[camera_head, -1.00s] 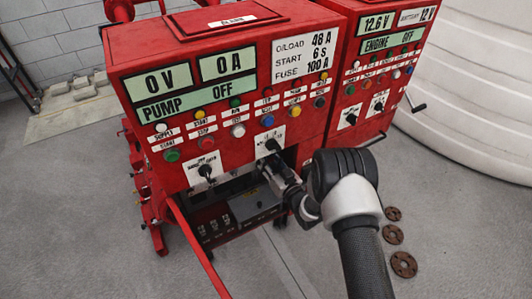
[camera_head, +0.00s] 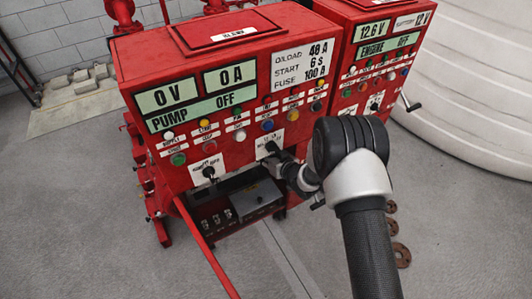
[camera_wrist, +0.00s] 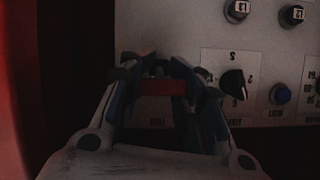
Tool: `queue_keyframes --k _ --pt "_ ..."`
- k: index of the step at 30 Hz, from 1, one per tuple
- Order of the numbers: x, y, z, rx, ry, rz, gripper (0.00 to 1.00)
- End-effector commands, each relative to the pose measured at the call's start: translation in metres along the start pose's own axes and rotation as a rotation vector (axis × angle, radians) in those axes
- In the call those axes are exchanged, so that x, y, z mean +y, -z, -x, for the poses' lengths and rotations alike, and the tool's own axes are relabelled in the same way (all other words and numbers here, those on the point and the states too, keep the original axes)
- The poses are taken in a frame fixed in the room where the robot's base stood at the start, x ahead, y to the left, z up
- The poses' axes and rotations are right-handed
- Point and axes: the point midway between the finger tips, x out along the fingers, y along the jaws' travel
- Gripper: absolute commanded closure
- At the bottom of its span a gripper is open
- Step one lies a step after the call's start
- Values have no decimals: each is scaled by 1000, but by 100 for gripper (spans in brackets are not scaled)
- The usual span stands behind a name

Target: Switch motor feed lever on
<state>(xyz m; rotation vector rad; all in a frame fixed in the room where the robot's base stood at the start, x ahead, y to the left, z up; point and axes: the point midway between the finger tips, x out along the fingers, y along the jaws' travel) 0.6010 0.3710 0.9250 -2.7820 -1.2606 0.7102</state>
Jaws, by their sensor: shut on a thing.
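In the wrist view, a short red bar (camera_wrist: 160,88), apparently the lever's handle, lies across between the two fingers of my gripper (camera_wrist: 158,76). The fingers are shut on it. The picture is dark, so the lever's mount and its exact angle cannot be made out. In the head view, my gripper (camera_head: 286,165) is at the lower right of the pump cabinet front (camera_head: 225,115), just below a black rotary switch (camera_head: 271,147). My arm hides the lever there. The pump display (camera_head: 200,115) reads 0 V, 0 A, OFF.
A second black rotary switch (camera_head: 208,172) is to the left. A grey box (camera_head: 257,198) sits in the open bay below. A red bar (camera_head: 205,248) slants across the front left. The engine cabinet (camera_head: 385,50) adjoins at right, with a white tank (camera_head: 475,100) beyond.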

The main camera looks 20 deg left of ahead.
Motion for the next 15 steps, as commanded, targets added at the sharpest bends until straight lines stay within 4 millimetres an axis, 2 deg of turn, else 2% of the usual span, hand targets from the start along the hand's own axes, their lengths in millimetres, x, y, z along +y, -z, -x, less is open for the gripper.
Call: queue_keyframes --k 6,7,15 --pt "1 -1 0 -1 -3 -2 96" --pt "2 -1 0 -1 -3 -2 72" --pt "1 -1 0 0 -2 -1 54"
